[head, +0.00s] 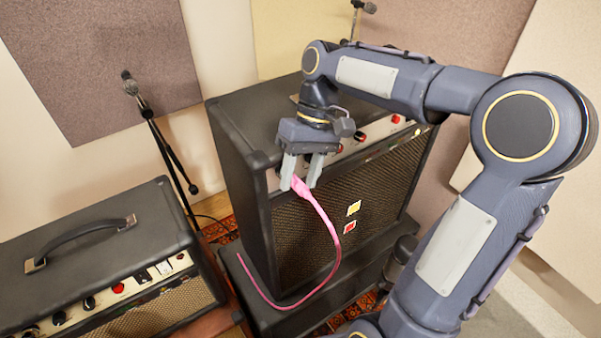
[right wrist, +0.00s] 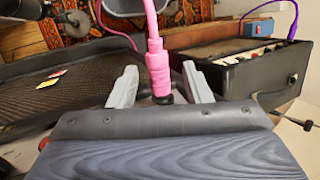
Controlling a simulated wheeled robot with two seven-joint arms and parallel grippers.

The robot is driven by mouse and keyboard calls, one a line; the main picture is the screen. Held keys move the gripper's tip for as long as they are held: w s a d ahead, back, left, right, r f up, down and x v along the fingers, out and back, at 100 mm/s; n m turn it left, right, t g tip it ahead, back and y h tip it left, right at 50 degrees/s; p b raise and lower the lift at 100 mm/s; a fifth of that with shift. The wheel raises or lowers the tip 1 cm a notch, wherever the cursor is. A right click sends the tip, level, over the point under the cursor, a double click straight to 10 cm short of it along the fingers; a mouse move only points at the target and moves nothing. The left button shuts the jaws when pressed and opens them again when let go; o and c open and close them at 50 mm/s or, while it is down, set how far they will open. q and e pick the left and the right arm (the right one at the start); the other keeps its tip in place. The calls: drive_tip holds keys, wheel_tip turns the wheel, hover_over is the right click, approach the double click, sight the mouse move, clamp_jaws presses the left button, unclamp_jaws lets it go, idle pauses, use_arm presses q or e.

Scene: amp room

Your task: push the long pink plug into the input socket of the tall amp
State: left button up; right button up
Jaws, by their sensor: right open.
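The long pink plug (head: 301,187) is at the left end of the tall amp's front control panel, and its pink cable hangs down in a loop. The tall amp (head: 230,150) is a black cabinet with a brown grille. My right gripper (head: 301,172) is open, pointing down, with its fingers on either side of the plug. In the right wrist view the plug (right wrist: 159,68) shows between the spread fingers with gaps beside it, its black end towards the palm. The input socket is hidden, so I cannot tell whether the plug is in it. My left gripper is out of view.
The tall amp stands on a low black cabinet (head: 262,312). A smaller black amp (head: 95,235) is at the left; a purple cable (right wrist: 294,22) shows near it in the wrist view. A microphone stand (head: 165,145) rises between the amps. Yellow and red labels (head: 353,208) mark the grille.

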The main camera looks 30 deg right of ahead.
drive_tip(key=shift+r, duration=0.1)
drive_tip(key=v, duration=0.8)
drive_tip(key=s+a+f+m+t+b, duration=0.1)
drive_tip(key=s+f+t, duration=0.3)
drive_tip(key=s+f, duration=0.4)
drive_tip(key=s+a+f+m+t+b, duration=0.1)
drive_tip(key=s+a+f+t+b, duration=0.2)
drive_tip(key=s+f, duration=0.5)
drive_tip(key=shift+a+f+t+h, duration=0.25)
drive_tip(key=shift+a+t+h, duration=0.05)
drive_tip(key=shift+t, duration=0.2)
idle(0.4)
